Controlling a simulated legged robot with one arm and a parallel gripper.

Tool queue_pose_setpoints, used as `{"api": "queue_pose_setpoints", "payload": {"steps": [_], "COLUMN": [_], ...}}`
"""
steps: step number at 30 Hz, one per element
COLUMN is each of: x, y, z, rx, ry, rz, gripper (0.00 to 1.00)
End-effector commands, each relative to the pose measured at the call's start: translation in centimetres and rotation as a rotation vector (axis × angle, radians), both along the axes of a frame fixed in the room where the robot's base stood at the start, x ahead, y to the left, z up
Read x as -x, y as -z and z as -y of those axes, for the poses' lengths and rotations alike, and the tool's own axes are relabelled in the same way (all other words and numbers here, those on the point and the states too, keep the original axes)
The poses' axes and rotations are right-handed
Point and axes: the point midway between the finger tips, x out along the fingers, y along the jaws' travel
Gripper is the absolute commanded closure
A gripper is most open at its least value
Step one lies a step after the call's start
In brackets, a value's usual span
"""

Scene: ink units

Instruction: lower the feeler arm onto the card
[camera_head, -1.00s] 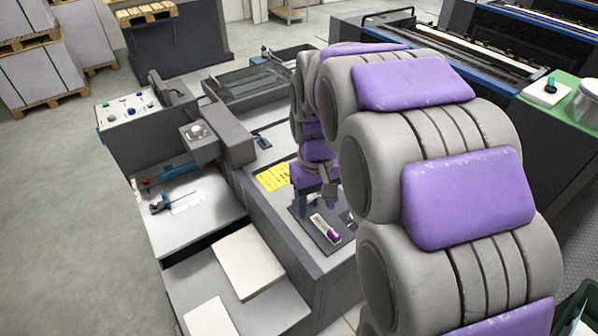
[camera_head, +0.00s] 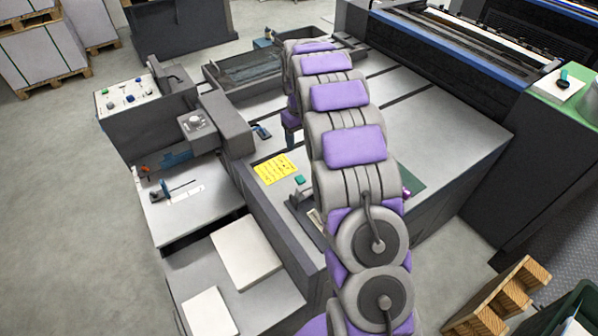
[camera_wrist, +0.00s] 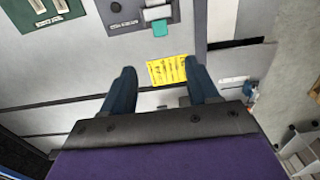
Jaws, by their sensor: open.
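A thin dark rod that looks like the feeler arm (camera_head: 181,189) stands out from a small blue block on the grey side table at left in the head view. A small white card (camera_head: 188,198) lies beneath or beside it; I cannot tell whether they touch. A blue piece, probably the same feeler (camera_wrist: 251,92), and a pale strip, probably the card (camera_wrist: 233,80), show at right in the wrist view. My gripper (camera_wrist: 161,68) is open and empty, with blue fingers either side of a yellow sheet (camera_wrist: 168,70). The gripper is hidden behind my arm in the head view.
The yellow sheet (camera_head: 275,168) lies on the machine deck. A dark plate with a teal tab (camera_wrist: 159,27) is at the top of the wrist view. A control box (camera_head: 128,98) stands behind the side table. White paper stacks (camera_head: 246,254) lie in front.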

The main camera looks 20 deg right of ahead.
Motion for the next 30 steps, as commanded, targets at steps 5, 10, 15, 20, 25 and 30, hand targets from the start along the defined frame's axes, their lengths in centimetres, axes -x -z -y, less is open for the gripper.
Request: {"api": "queue_pose_setpoints", "payload": {"steps": [5, 10, 15, 20, 25, 30], "x": [-0.1, -0.1, 0.0, 0.1, 0.0, 0.0], "y": [1.7, 4.8, 8.4, 11.5, 14.4, 16.5], "z": [0.2, 0.4, 0.5, 0.4, 0.3, 0.3], "rx": [-0.002, -0.003, -0.005, -0.004, -0.003, -0.004], "ry": [-0.001, -0.002, -0.002, -0.001, 0.0, 0.0], "rz": [0.0, -0.002, -0.006, -0.005, -0.001, -0.003], "gripper": [0.4, 0.4, 0.4, 0.4, 0.4, 0.4]}}
